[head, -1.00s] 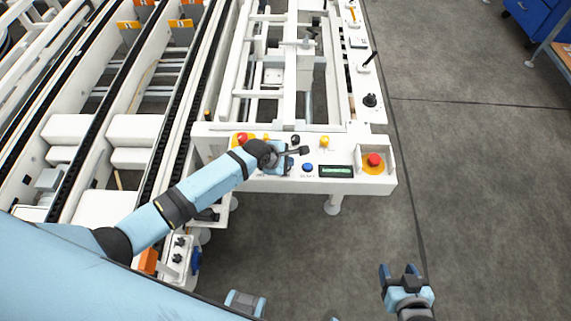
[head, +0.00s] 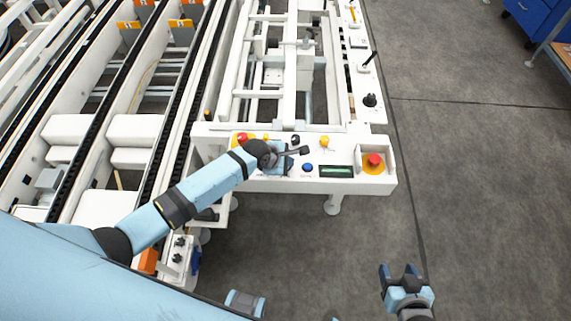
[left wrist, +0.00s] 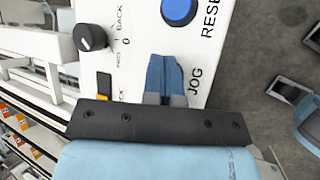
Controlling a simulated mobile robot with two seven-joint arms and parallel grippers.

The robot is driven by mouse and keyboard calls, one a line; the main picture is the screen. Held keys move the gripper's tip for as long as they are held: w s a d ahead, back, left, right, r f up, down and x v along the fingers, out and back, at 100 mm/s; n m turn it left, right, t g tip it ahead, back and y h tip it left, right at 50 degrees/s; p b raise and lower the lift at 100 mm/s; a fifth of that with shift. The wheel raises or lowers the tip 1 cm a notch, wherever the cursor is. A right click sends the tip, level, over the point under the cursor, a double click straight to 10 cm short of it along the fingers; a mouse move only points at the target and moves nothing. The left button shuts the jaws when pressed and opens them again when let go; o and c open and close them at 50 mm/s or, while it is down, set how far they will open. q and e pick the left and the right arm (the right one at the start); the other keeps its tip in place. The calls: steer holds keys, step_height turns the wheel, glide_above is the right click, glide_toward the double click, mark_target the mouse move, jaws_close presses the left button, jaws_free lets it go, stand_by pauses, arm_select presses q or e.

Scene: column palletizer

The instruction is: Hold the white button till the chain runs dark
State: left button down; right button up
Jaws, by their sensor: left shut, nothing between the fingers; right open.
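My left gripper (head: 284,168) is shut and empty, with its fingers pointing down at the control panel (head: 258,183) on the white machine. In the left wrist view its closed blue fingertips (left wrist: 164,78) are over the panel beside the JOG label. The white button is not visible; the fingers cover that spot, and I cannot tell whether they press it. Black chain strips (head: 124,72) run along the conveyor at the left; whether they move is not clear. My right gripper (head: 401,272) is open and empty over the floor at the lower right.
Nearby on the panel are a blue RESET button (head: 308,168), a green display (head: 336,171), a yellow button (head: 324,141), a black selector knob (left wrist: 91,37) and a red emergency stop (head: 374,160). Bare grey floor (head: 480,200) lies to the right.

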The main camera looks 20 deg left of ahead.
arm_select(q)
steer(key=shift+r+p, duration=0.8)
steer(key=shift+p, duration=0.35)
step_height(320, 180, up, 5)
steer(key=p, duration=0.6)
steer(key=shift+r, duration=0.1)
